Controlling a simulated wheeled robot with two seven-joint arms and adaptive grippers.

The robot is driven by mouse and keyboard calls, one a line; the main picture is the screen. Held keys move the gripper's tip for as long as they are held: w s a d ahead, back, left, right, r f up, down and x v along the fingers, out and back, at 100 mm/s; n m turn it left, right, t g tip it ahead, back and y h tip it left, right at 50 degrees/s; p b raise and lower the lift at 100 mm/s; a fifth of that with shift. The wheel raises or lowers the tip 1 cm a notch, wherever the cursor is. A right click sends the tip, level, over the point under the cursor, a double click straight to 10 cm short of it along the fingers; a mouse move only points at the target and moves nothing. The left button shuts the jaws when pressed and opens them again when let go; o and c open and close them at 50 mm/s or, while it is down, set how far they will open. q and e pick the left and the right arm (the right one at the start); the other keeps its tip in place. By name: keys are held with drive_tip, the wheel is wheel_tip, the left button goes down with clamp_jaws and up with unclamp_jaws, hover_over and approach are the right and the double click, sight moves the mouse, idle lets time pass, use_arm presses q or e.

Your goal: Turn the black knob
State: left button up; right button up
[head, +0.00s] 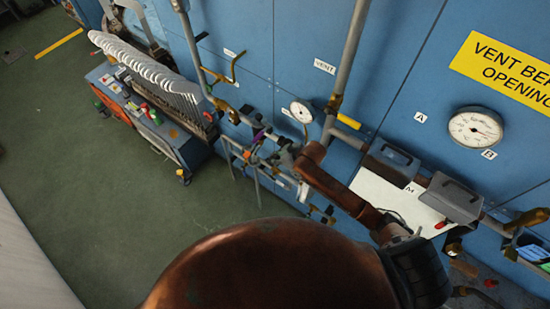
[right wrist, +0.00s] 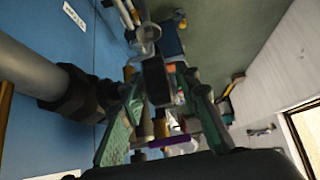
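My right gripper (head: 284,158) is at the pipework on the blue wall, at the end of my brown arm. In the right wrist view its green fingers (right wrist: 160,88) stand apart. A dark block-like part, possibly the black knob (right wrist: 157,80), shows between the fingertips. I cannot tell whether the fingers touch it. In the head view the gripper and pipes hide the knob, and I cannot pick it out. My left gripper is in neither view.
A pressure gauge (head: 302,111) and a thick grey pipe (head: 350,55) are close to the gripper. A purple handle (right wrist: 175,141) shows near the fingers in the right wrist view. A cart (head: 150,115) stands left along the wall. The green floor (head: 80,160) is clear.

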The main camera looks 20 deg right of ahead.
drive_tip(key=shift+s, duration=0.1)
drive_tip(key=v, duration=1.2)
idle(0.4)
